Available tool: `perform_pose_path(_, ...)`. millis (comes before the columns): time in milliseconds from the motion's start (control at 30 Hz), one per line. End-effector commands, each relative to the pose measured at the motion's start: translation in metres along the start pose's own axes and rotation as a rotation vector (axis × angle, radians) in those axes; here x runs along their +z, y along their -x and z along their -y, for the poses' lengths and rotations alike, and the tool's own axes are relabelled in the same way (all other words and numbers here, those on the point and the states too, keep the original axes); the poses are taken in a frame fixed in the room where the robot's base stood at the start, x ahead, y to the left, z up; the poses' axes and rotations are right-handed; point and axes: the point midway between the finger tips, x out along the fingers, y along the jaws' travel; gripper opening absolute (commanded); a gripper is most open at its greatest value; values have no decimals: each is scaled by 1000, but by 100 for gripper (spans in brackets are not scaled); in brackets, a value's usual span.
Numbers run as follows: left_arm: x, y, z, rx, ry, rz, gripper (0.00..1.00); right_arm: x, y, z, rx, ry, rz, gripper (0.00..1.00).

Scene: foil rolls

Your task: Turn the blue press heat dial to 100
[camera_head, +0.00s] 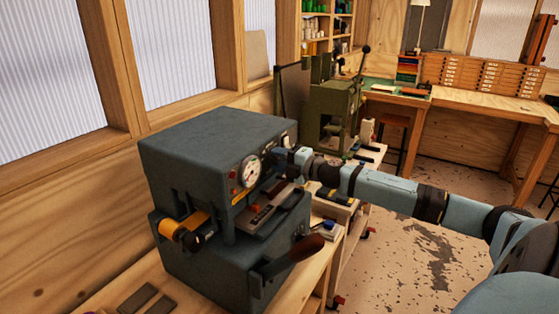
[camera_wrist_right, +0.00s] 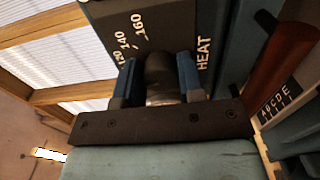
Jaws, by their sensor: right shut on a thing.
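The blue press (camera_head: 205,150) stands on a wooden bench, with a round white gauge (camera_head: 249,170) on its front. My right gripper (camera_head: 287,157) reaches its front from the right, at the upper right part of the panel. In the right wrist view, its two blue fingers are shut on the dark round heat dial (camera_wrist_right: 161,72), one on each side. The press panel (camera_wrist_right: 158,18) there reads 120, 140 and 160, with HEAT to the right. The gripper hides part of the scale, and I cannot tell the dial's setting. My left gripper is not in view.
A yellow foil roll (camera_head: 180,226) sits on the press's left side. A lever with a brown handle (camera_head: 302,248) juts out at the lower front. A green machine (camera_head: 333,108) stands behind, close to my right arm. The floor on the right is open.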

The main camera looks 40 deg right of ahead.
Motion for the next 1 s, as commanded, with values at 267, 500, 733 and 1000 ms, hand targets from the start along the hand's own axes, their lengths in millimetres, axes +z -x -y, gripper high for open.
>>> perform_pose_path(267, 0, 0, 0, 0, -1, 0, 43, 0, 0, 0, 0, -1, -1, 40)
perform_pose_path(500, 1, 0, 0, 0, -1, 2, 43, 0, 0, 0, 0, -1, 0, 61)
perform_pose_path(733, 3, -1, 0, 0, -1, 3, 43, 0, 3, 1, -1, -2, 0, 61)
perform_pose_path(1000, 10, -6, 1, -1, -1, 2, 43, 0, 28, 4, -4, 0, -1, 61)
